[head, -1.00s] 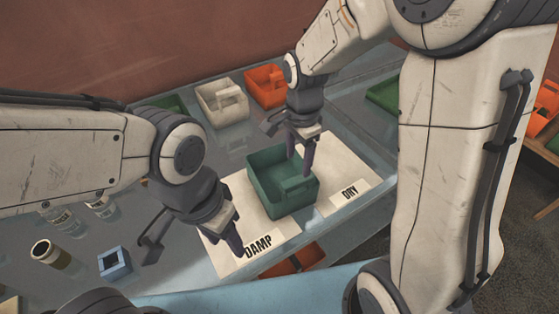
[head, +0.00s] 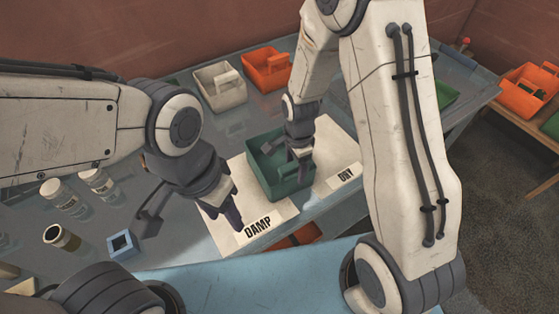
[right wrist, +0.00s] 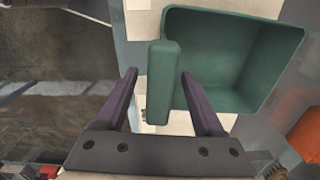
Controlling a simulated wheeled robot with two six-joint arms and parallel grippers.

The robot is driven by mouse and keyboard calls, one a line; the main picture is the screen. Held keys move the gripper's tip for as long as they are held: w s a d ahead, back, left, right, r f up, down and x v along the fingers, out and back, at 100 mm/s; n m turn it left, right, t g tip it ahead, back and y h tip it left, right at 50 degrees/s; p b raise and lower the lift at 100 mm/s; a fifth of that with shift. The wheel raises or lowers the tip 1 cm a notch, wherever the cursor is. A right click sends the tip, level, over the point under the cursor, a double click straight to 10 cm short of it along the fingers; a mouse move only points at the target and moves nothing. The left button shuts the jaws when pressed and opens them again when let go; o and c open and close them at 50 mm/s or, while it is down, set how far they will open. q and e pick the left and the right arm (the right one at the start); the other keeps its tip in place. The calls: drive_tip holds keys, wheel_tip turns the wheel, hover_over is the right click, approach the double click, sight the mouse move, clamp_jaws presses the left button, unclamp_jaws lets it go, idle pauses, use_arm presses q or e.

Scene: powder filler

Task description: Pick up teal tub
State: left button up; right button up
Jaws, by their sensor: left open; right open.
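In the right wrist view, the teal tub (right wrist: 270,45) has an empty interior and a raised handle. My right gripper (head: 302,165) is at the tub's right part, pointing down. In the right wrist view, my right gripper (right wrist: 158,75) is open, with one finger on each side of the handle; I cannot tell whether they touch it. My left gripper (head: 226,216) is open and empty above the DAMP sheet, left of the tub.
A cream tub (head: 221,88) and an orange tub (head: 267,69) stand behind. More tubs, including an orange one (head: 528,90), are on a bench at far right.

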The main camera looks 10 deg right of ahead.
clamp_jaws()
drive_tip(key=shift+r, duration=0.15)
